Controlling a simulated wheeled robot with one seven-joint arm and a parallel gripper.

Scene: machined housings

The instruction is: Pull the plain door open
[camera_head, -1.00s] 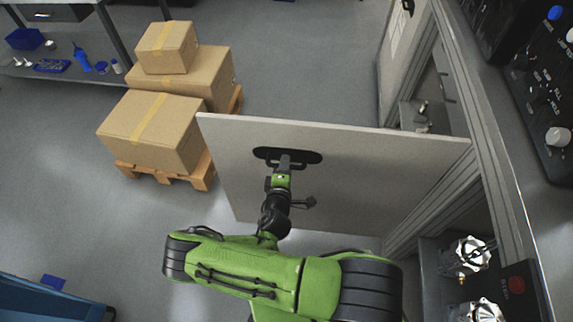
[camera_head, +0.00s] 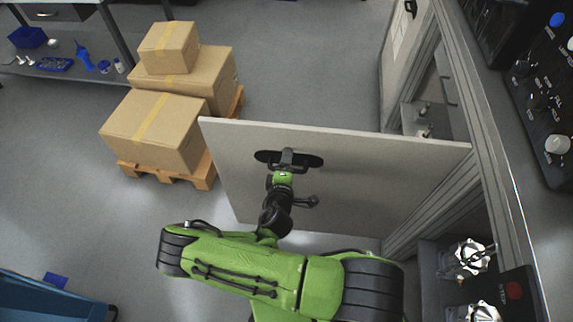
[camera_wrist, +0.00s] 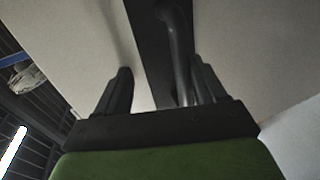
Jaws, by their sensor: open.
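The plain door (camera_head: 360,185) is a pale grey panel that stands swung out from the machine frame on the right. Its black handle (camera_head: 310,160) is a bar on a dark plate near the door's upper left part. My gripper (camera_head: 286,165) is at the handle in the head view. In the wrist view the door (camera_wrist: 240,40) fills most of the picture, and the handle bar (camera_wrist: 178,50) runs down between the two fingers of my gripper (camera_wrist: 160,92). The fingers are apart, and the bar is nearer the right finger. Whether they touch it cannot be told.
Cardboard boxes (camera_head: 150,128) stand on a wooden pallet (camera_head: 170,173) left of the door. A shelf (camera_head: 70,70) with blue items is at the back left. A control panel (camera_head: 545,95) and metal parts (camera_head: 468,258) are on the right. Grey floor is clear behind the door.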

